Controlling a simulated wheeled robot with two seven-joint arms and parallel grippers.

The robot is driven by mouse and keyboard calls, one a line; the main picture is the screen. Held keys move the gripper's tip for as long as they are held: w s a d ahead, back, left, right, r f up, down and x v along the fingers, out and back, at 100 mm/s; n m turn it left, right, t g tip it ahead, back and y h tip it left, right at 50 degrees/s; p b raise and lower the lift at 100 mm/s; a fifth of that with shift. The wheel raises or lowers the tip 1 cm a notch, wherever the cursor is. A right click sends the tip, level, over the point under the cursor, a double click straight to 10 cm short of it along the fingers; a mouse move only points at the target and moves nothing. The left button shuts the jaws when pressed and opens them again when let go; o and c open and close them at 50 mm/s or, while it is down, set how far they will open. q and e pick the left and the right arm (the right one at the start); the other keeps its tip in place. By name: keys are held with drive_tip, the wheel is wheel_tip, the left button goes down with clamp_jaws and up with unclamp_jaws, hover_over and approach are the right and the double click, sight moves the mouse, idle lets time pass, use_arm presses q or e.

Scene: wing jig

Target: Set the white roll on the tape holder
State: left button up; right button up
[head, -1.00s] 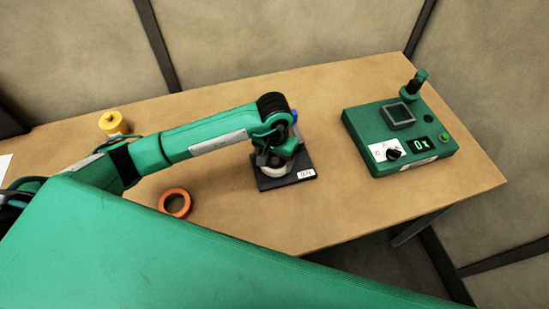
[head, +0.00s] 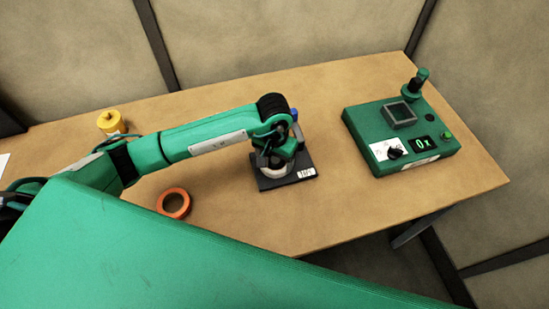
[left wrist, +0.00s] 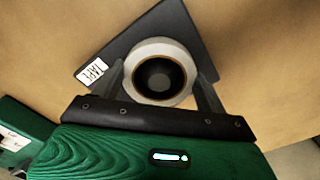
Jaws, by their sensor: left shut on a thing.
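The white roll (left wrist: 185,93) lies between the two fingers of my left gripper (left wrist: 161,86), which is shut on it. In the left wrist view a dark round post top (left wrist: 159,76) shows inside the roll's tan core, so the roll is lined up with the post; whether it rests on the base I cannot tell. The tape holder (left wrist: 180,22) is a dark square plate with a white TAPE label (left wrist: 92,72). In the head view the plate (head: 271,183) lies under my left gripper (head: 276,160), which hides most of the roll. My right gripper is not in view.
An orange ring (head: 174,203) lies left of the holder. A yellow spool (head: 111,122) stands at the back left. A green device with a display (head: 424,143) stands at the right. A blue thing (head: 294,115) shows partly behind my wrist. The table front is clear.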

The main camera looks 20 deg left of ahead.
use_arm(q)
drive_tip(key=o, duration=0.7)
drive_tip(key=shift+r+p, duration=0.95)
drive_tip(key=shift+r, duration=1.65)
wheel_tip(320, 180, up, 6)
drive_tip(key=shift+f+p, duration=0.15)
drive_tip(key=shift+p, duration=0.6)
drive_tip(key=shift+s+f, duration=0.1)
